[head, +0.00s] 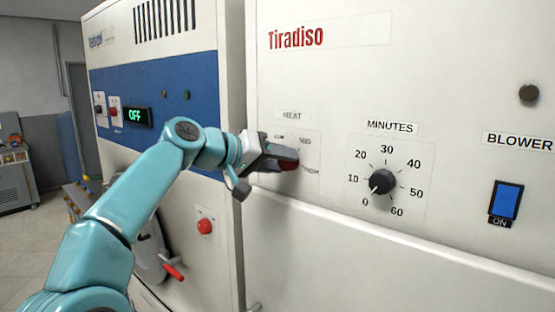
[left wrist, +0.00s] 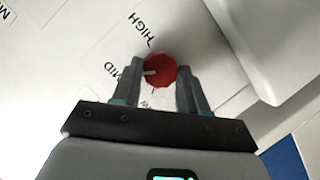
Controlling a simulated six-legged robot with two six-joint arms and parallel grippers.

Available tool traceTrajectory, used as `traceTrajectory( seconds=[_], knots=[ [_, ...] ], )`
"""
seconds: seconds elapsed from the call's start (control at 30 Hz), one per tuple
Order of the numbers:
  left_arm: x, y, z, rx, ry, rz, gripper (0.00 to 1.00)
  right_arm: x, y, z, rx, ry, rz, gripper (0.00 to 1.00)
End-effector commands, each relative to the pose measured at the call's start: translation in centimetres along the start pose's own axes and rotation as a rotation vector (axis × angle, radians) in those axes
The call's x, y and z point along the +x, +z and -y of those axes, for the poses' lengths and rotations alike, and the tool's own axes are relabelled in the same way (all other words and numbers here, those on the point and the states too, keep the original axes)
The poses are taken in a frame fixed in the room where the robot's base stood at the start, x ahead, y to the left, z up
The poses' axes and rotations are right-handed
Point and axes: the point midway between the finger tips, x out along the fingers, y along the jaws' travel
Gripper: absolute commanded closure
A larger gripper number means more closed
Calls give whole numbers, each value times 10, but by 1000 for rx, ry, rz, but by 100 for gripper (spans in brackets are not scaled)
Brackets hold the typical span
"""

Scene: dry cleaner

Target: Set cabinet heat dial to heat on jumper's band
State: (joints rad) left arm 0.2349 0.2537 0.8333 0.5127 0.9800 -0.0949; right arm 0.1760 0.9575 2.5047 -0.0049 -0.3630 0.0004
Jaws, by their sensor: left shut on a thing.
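The cabinet's heat dial is a red knob (left wrist: 160,70) on the white panel. In the left wrist view its white pointer mark faces left, toward the MID label (left wrist: 123,71). My left gripper (head: 289,158) is shut on the dial, with one finger (left wrist: 134,78) on each side. In the head view the gripper covers most of the dial, under the HEAT label (head: 292,116). No jumper shows. My right gripper is not in view.
Right of the heat dial is a black MINUTES dial (head: 381,181) pointing near 0. Farther right is a blue BLOWER switch (head: 506,203) above an ON label. A machine with a blue panel (head: 190,75) and green OFF display (head: 137,115) stands left. A ledge (head: 400,250) runs below the dials.

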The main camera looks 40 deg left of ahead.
Motion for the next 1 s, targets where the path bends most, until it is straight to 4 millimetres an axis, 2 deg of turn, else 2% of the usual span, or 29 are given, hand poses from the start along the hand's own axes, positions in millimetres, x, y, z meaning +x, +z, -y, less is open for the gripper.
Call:
traceTrajectory(
  seconds=[0.47,0.5,0.57,0.6,0.87,1.0],
  knots=[
    [1,1,0,13,-6,2,88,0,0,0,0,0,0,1],
    [1,1,0,13,-6,2,54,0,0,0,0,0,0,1],
    [1,1,0,13,-6,2,35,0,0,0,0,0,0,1],
    [1,1,0,13,-6,2,32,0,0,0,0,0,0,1],
    [0,0,0,13,-6,1,32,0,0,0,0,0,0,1],
    [-12,0,1,14,-6,-3,32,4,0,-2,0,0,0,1]
  ],
)
